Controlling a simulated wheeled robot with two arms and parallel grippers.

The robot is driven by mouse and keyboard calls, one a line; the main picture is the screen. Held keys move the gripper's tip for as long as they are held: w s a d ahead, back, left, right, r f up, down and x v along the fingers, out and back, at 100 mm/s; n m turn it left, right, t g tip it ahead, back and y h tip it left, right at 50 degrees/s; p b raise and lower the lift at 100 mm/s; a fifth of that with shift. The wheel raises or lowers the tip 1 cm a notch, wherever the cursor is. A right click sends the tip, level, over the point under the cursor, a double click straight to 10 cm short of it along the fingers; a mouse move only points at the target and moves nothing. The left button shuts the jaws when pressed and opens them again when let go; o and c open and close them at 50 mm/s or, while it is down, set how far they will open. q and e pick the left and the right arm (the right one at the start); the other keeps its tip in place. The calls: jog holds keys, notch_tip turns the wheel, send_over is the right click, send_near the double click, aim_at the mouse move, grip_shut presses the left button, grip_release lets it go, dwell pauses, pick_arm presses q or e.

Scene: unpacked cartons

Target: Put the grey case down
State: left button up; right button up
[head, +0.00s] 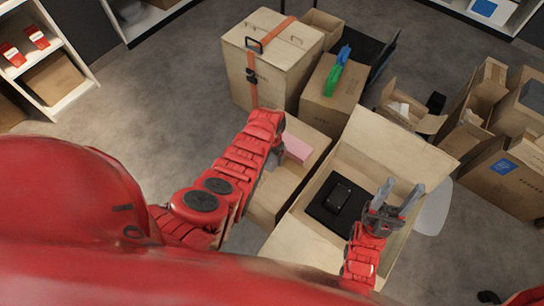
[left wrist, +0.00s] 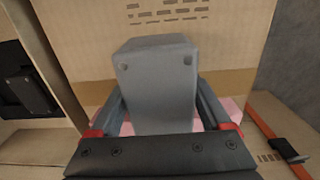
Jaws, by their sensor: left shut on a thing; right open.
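The grey case (left wrist: 158,85) is a plain grey block with two small round marks near its top edge. In the left wrist view it stands between the two fingers of my left gripper (left wrist: 160,112), which is shut on it. In the head view my left gripper (head: 276,156) is over a carton with a pink item (head: 297,148), and my arm mostly hides the case. Whether the case touches anything below cannot be told. My right gripper (head: 398,197) is open and empty, over the right side of an open carton (head: 385,140).
The open carton holds a black insert with a dark device (head: 338,196). A tall strapped carton (head: 275,50) and a carton with green and blue items (head: 333,82) stand behind. More open cartons (head: 505,180) crowd the right. Grey floor is clear at the left.

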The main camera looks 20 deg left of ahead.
pick_arm(q)
jog(key=shift+f, duration=0.15)
jog(key=o, duration=1.1)
jog(key=shift+o, duration=1)
jog(key=shift+r, duration=0.2)
